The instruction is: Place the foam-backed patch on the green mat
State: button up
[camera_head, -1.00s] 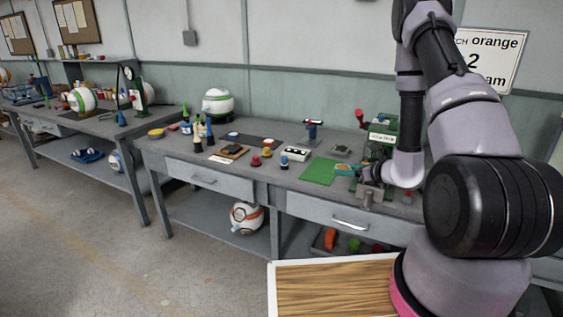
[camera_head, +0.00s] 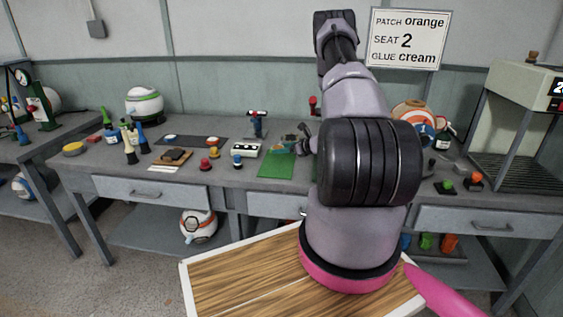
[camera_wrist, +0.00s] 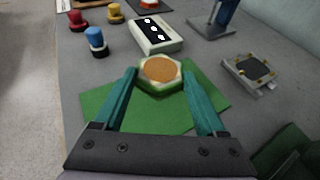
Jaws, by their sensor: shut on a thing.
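In the wrist view my gripper (camera_wrist: 160,72) has its teal fingers shut on a hexagonal patch (camera_wrist: 160,74). The patch has an orange-brown round face, a pale rim and green at its side. It lies over the far part of the green mat (camera_wrist: 110,112); I cannot tell whether it touches the mat or hangs just above it. In the head view the green mat (camera_head: 275,168) lies on the bench, left of my arm. The patch and fingertips are hard to make out there.
A white block with dark windows (camera_wrist: 155,34) stands just beyond the mat. Blue (camera_wrist: 96,41) and red (camera_wrist: 77,20) knobs stand to its left. A grey holder with a dark pad (camera_wrist: 250,74) is at the right. A wall sign (camera_head: 407,38) reads "PATCH orange, SEAT 2, GLUE cream".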

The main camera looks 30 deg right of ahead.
aim_at(284, 165)
jog(key=shift+s+f, duration=0.1)
jog(key=shift+f, duration=2.65)
jog(key=shift+f, duration=0.15)
jog(key=o, duration=1.3)
jog(key=shift+c, duration=0.2)
